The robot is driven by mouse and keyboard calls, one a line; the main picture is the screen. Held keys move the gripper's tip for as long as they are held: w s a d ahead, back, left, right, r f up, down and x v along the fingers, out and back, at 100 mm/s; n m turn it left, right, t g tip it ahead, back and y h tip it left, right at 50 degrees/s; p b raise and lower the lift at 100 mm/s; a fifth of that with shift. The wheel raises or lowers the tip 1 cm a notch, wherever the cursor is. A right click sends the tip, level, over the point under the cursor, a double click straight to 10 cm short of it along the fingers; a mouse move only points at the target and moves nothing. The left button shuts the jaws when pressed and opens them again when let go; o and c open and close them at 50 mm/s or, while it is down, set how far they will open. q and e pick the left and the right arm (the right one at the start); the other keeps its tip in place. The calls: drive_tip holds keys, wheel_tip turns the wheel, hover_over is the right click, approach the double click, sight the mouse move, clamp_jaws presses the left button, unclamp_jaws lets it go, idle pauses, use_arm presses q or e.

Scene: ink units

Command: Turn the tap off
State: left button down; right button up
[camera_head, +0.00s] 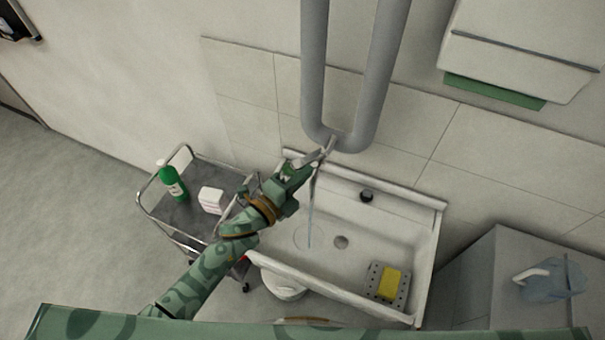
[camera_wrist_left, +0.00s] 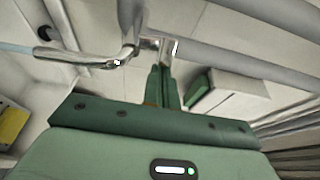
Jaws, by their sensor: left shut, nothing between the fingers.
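The chrome tap (camera_wrist_left: 128,50) shows close up in the wrist view, its curved spout reaching left and an upright part at its right. In the head view the tap (camera_head: 330,146) is small, just below the bend of the grey pipes. A thin stream of water (camera_head: 311,215) runs from the spout into the white sink (camera_head: 375,222). My left gripper (camera_head: 318,156) is at the tap; in the wrist view its fingers (camera_wrist_left: 161,80) are shut and empty, with tips at or just below the upright part. I cannot tell whether they touch it. My right gripper is not in view.
A metal trolley (camera_head: 143,203) with a green bottle (camera_head: 175,186) and a white box (camera_head: 212,199) stands left of the sink. A yellow sponge (camera_head: 390,283) lies on a grey holder at the sink's front right. A jug (camera_head: 556,281) stands on the counter at right.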

use_arm(q)
drive_tip(key=shift+a, duration=0.1)
drive_tip(key=shift+w+a+m+g+h, duration=0.2)
drive_tip(key=shift+m+g+h, duration=0.1)
drive_tip(key=shift+m, duration=0.1)
